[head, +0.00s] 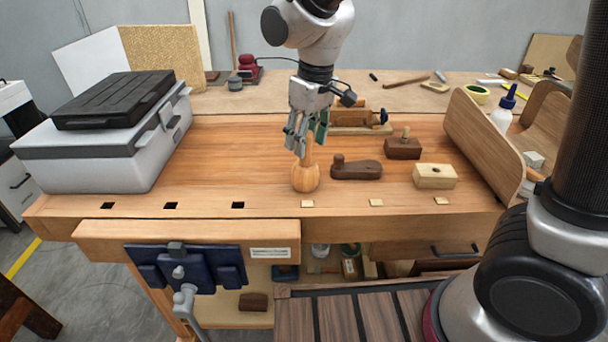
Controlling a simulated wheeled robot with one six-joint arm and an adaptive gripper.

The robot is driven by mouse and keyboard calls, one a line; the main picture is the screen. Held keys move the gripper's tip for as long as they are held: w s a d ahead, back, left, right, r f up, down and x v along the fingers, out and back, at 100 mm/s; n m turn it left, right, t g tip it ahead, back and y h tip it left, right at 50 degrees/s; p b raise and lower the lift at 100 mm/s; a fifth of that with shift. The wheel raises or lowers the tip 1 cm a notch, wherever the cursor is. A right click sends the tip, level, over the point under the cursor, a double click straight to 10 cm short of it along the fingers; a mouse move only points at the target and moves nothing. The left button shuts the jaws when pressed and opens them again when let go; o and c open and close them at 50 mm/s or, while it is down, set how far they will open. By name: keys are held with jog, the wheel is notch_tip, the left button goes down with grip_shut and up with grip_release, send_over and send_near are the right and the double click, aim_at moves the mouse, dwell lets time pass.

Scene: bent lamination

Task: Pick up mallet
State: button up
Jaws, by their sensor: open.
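The mallet (305,178) is light turned wood with a round head resting on the workbench (240,160) and its handle pointing up. It stands upright near the front middle of the bench. My gripper (304,148) points down over it with open fingers beside the upper handle. The fingers hide the top of the handle. I cannot tell whether either finger touches the handle.
A dark wooden plane (357,170) lies close to the right of the mallet. Beyond it are a brown block (403,149) and a pale wooden block (435,177). A grey toolbox (95,150) fills the bench's left end. A curved wooden panel (488,150) stands at right.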

aim_at(305, 161)
jog(key=f, duration=0.3)
jog(key=w+f, duration=0.1)
jog(key=shift+a+f, duration=0.3)
jog(key=shift+f, duration=0.05)
grip_shut()
